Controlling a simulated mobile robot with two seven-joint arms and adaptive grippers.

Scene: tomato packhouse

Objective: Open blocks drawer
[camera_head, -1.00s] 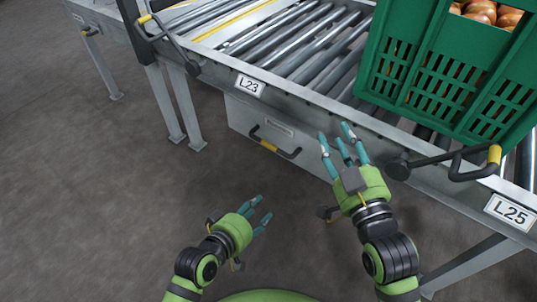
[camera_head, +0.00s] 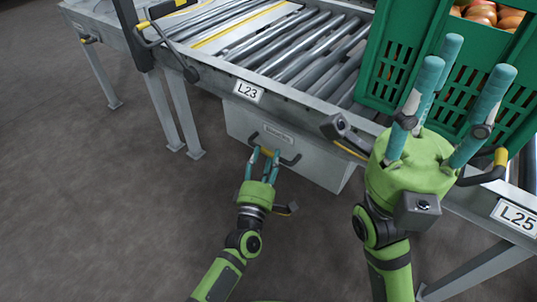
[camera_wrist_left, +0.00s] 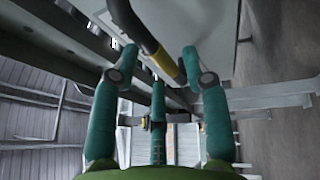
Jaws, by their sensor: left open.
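The grey drawer (camera_head: 322,165) hangs under the conveyor frame below the L23 plate. Its front carries a small label holder, too small to read, and a dark handle (camera_head: 290,161). I see no opened interior. My left gripper (camera_head: 263,155) is open at the handle, its fingers covering the handle's middle. In the left wrist view, the handle's yellow grip (camera_wrist_left: 161,60) passes between the open fingers (camera_wrist_left: 160,58); contact is unclear. My right gripper (camera_head: 455,85) is open and empty, raised close to the head camera in front of the green crate.
The green crate (camera_head: 391,62) with tomatoes stands on the roller conveyor (camera_head: 300,45) at the right. Other dark handles with yellow grips stick out from the frame, one at upper left (camera_head: 165,42). The floor (camera_head: 80,190) at left is clear.

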